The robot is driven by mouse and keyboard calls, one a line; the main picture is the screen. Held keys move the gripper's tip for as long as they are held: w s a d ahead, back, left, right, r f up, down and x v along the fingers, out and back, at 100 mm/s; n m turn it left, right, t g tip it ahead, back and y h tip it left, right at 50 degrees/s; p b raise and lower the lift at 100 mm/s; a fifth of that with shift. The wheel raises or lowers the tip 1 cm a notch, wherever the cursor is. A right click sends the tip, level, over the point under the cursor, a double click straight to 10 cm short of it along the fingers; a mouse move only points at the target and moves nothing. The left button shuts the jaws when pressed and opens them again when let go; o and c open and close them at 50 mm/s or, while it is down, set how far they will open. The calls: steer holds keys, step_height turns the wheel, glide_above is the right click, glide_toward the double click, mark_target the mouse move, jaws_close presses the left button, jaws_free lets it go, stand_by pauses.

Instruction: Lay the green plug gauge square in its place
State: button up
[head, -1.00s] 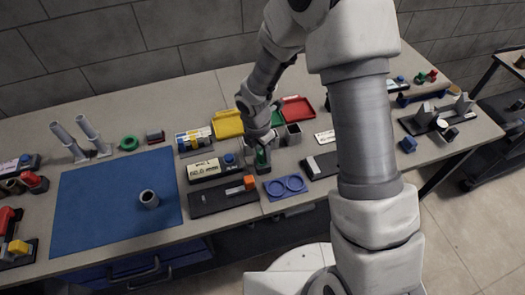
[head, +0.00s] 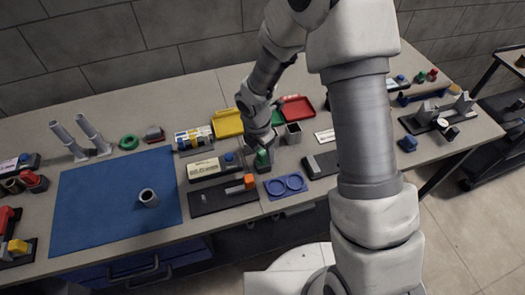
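The green plug gauge (head: 262,158) stands roughly upright directly below my wrist, by a small dark grey block-like piece at the table's front middle. My gripper (head: 265,147) points down right at its top. The fingers are small and partly hidden by my wrist, so I cannot tell whether they are closed on it. I also cannot tell whether the gauge is seated in the grey piece or only touching it.
A blue tray with two round recesses (head: 285,193) lies in front. A dark board with an orange block (head: 222,201) is to the left. A grey square cup (head: 293,133), red tray (head: 297,106) and yellow tray (head: 228,129) stand behind. The blue mat (head: 100,210) is mostly clear.

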step_height(320, 180, up, 17)
steer(key=s+a+p, duration=0.1)
steer(key=shift+s+a+r, duration=0.15)
steer(key=shift+s+a, duration=0.05)
steer(key=shift+a, duration=0.15)
stand_by(0.6)
